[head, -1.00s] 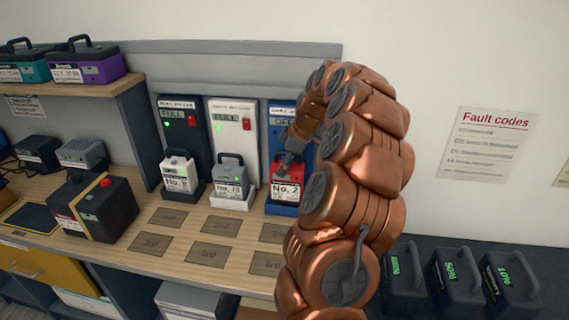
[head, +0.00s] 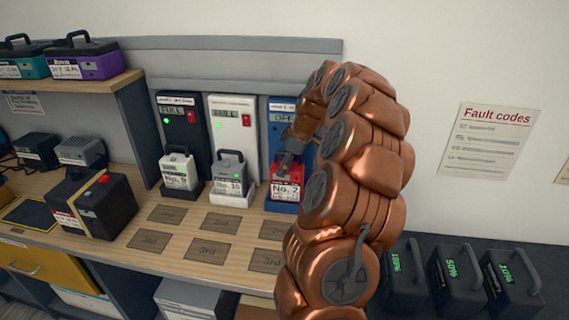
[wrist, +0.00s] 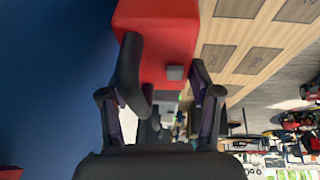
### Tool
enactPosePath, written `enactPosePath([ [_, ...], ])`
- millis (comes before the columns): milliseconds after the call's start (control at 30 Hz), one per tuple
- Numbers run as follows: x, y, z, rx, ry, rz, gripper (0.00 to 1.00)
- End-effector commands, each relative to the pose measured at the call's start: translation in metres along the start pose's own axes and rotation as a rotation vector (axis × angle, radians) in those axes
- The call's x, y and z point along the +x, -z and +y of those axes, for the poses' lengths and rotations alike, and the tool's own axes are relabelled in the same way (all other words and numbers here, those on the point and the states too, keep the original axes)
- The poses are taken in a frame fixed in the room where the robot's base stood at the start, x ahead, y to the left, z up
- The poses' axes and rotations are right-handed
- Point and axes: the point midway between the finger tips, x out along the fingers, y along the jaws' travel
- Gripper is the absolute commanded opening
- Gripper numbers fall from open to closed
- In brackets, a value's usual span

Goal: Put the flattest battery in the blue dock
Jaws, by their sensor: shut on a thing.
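The blue dock (head: 279,139) stands at the right end of the dock row, with OFF on its display. A red battery (head: 288,186) labelled No. 2 stands upright at its base, against the dock front. My gripper (head: 291,160) is shut on the top of this battery, with its far side partly hidden by my copper arm. In the wrist view the red battery (wrist: 155,35) lies beyond my fingers (wrist: 163,85), and the blue dock face fills the left. Three dark batteries (head: 404,272), (head: 458,275), (head: 511,280) with green percentage readouts stand at the lower right.
A black dock (head: 178,135) holds a white battery (head: 178,172), No. 9. A white dock (head: 232,135) holds a grey battery (head: 229,178), No. 10. Marked bench pads in front are empty. A black box (head: 93,203) stands left. A fault codes sheet (head: 490,142) hangs right.

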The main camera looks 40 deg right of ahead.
Motion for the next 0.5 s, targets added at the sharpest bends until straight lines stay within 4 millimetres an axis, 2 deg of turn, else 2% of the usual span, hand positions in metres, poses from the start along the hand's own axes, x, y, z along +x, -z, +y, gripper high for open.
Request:
enactPosePath([
  [500, 0.0052, -0.0018, 0.0001, 0.000, -0.003, 0.002, 0.00],
])
